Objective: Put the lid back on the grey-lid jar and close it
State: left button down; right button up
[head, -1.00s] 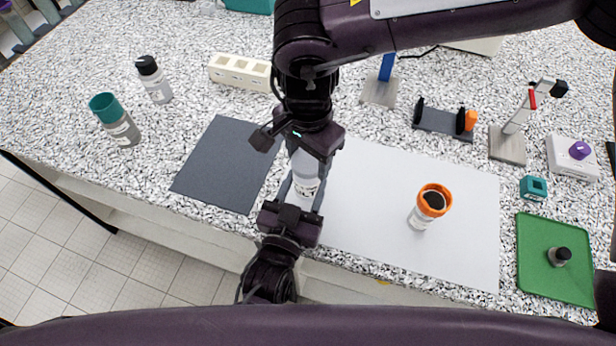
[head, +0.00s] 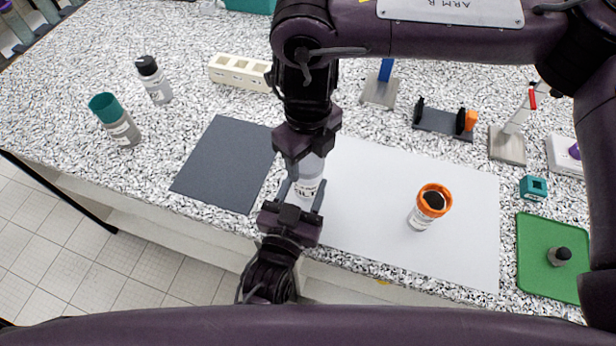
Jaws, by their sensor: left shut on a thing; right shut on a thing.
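The jar (head: 308,183), a clear-white bottle with a dark-lettered label, is upright at the left edge of the white mat. My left gripper (head: 303,193) is shut around its body from the near side, one finger on each side. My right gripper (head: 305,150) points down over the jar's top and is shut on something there. The grey lid is hidden by the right gripper's fingers, so how it sits on the jar's neck cannot be seen.
An orange-rimmed jar (head: 432,202) stands on the white mat (head: 465,235). A dark grey mat (head: 222,165) lies bare to the left. A teal-lidded jar (head: 115,120) and a black-lidded bottle (head: 154,80) stand further left. A green tray (head: 548,283) is at right.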

jog(key=m, duration=0.4)
jog(key=shift+m, duration=0.4)
jog(key=m, duration=1.7)
jog(key=shift+m, duration=0.3)
jog(key=m, duration=0.4)
jog(key=shift+m, duration=0.3)
jog(key=m, duration=0.7)
jog(key=shift+f+m, duration=0.1)
jog(key=shift+m, duration=0.2)
jog(key=o, duration=1.2)
jog(key=shift+c, duration=0.2)
